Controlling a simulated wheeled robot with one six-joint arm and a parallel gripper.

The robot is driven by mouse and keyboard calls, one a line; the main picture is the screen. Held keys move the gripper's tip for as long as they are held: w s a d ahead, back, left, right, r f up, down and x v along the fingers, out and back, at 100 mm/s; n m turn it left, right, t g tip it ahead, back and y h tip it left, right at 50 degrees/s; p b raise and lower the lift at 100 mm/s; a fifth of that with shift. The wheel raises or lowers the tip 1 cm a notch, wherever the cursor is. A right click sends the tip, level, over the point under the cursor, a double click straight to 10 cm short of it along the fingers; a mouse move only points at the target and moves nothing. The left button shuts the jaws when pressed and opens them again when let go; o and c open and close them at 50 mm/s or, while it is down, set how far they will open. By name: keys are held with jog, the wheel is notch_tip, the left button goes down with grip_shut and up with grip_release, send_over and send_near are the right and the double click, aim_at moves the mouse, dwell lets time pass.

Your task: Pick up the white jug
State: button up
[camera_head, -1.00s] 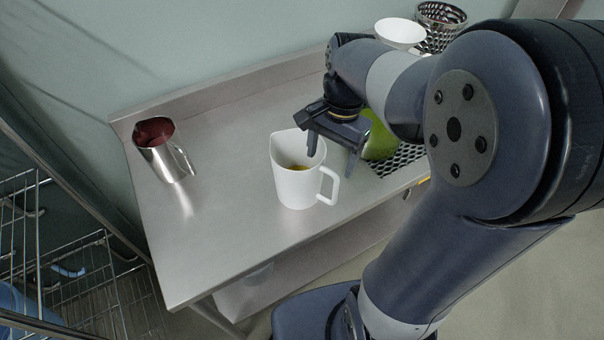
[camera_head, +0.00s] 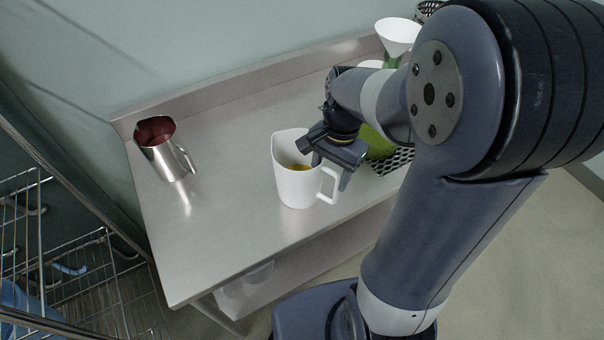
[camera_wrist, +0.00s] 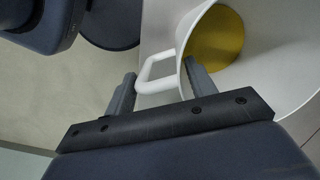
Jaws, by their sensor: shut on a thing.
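The white jug (camera_head: 291,187) stands upright on the steel table, with yellow contents visible inside and its handle facing right. My gripper (camera_head: 331,171) is at the handle side of the jug, reaching down from above. In the wrist view, the jug's handle (camera_wrist: 150,70) lies between the two fingers of my gripper (camera_wrist: 161,80), and the right finger is by the jug's wall. My gripper is shut on the handle. The exact finger contact is partly hidden in the head view.
A steel jug (camera_head: 165,152) with a dark red inside stands at the table's left end. A white funnel-shaped bowl (camera_head: 397,35), green items (camera_head: 376,143) and a perforated black tray (camera_head: 391,162) are behind my arm. The table (camera_head: 225,225) is clear left of the white jug.

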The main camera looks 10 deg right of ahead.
jog(key=c, duration=0.7)
jog(key=shift+c, duration=0.9)
jog(key=shift+r, duration=0.1)
